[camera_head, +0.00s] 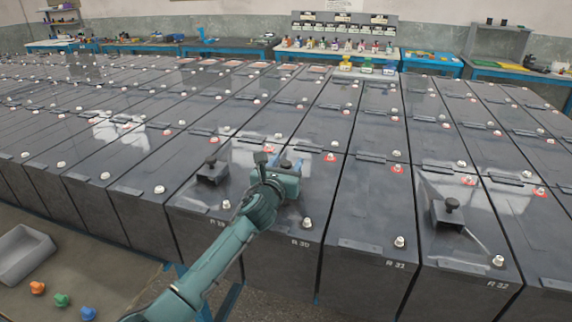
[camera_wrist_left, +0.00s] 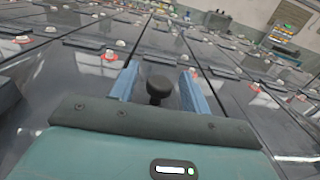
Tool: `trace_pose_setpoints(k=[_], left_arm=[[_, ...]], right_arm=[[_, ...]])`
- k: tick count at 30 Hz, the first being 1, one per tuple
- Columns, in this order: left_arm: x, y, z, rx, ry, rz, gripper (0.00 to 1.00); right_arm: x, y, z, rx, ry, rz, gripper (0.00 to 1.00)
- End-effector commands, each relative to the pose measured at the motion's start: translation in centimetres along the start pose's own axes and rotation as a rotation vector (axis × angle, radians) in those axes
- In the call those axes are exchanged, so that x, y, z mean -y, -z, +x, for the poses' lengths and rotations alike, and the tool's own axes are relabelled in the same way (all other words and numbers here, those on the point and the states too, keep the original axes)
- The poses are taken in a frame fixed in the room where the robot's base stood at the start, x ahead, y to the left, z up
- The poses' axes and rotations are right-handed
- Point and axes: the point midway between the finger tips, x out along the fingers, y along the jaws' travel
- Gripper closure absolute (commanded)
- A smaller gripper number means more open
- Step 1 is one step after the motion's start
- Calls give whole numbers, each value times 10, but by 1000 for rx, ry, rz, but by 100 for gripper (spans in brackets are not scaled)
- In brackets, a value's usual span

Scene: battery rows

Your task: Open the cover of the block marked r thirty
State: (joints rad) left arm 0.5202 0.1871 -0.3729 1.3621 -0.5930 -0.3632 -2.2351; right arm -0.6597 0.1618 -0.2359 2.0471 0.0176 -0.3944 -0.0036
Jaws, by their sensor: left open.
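The block marked R 30 (camera_head: 285,268) is a dark grey battery block in the front row, its label at the front top edge. My left gripper (camera_head: 279,163) is over its top, with the arm crossing the block from the front left. A black round knob (camera_head: 287,163) shows at the gripper. In the left wrist view the knob (camera_wrist_left: 158,86) stands between the two blue fingers of my open left gripper (camera_wrist_left: 161,72), with gaps on both sides. The cover under the knob is mostly hidden by the gripper. My right gripper is not in view.
R 29 to the left has a knobbed black cover (camera_head: 212,172); R 32 to the right has another (camera_head: 450,213). R 31 (camera_head: 365,270) stands between R 30 and R 32. Light terminals stick up from the blocks. A grey tray (camera_head: 22,253) lies at the lower left.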

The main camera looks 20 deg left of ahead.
Motion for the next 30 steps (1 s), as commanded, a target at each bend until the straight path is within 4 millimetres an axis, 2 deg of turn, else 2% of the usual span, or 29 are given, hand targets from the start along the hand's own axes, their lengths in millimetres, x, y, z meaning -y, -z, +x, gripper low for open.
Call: trace_pose_setpoints(k=[5,8,21,25,30], left_arm=[[0,0,-6,0,-1,1,53],[0,0,-18,0,0,1,53],[0,1,-105,-1,2,2,53],[0,1,-122,-1,1,0,53],[0,0,-132,-1,0,0,53]], right_arm=[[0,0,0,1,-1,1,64],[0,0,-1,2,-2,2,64],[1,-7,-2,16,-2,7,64],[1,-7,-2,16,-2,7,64],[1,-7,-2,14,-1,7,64]])
